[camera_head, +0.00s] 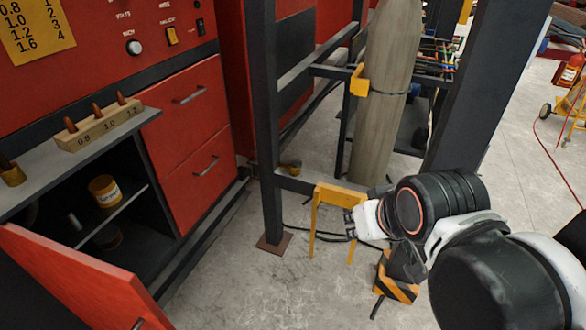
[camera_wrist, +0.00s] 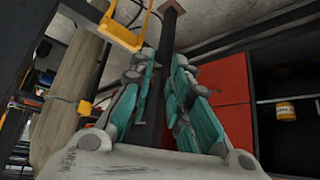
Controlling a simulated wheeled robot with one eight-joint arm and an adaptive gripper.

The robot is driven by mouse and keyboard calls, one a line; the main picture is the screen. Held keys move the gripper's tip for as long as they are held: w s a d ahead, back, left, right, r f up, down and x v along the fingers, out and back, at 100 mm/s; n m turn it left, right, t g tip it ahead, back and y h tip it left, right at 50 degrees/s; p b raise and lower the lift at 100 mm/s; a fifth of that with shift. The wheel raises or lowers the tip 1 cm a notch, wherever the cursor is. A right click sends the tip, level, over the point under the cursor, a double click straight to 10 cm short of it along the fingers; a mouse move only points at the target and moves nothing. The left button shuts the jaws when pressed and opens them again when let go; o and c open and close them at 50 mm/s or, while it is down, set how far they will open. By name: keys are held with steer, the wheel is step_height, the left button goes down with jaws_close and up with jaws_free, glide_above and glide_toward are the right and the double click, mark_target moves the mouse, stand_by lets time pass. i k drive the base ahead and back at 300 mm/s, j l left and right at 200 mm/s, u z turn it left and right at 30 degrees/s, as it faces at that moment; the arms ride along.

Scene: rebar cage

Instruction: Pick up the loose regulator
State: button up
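I cannot clearly make out a regulator. A small brass-coloured piece (camera_head: 291,168) lies low behind the dark frame post in the head view, too small to identify. My gripper (camera_wrist: 165,58) is open in the wrist view, its two teal-padded fingers apart with nothing held between them. The dark post (camera_wrist: 170,30) shows beyond the gap between the fingers. In the head view my gripper is mostly hidden by my wrist, beside the yellow bracket low on the rack.
A grey gas cylinder (camera_head: 385,90) stands in the dark frame (camera_head: 262,110). The yellow bracket (camera_head: 335,192) juts out low. A red cabinet (camera_head: 185,120) with an open door (camera_head: 75,275) stands left. A striped block (camera_head: 397,280) is below my arm. Concrete floor is clear front centre.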

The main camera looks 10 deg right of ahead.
mark_target(294, 167)
steer(key=i+l, duration=0.1)
steer(key=i, duration=0.45)
steer(key=i+l+u, duration=0.1)
steer(key=i, duration=0.45)
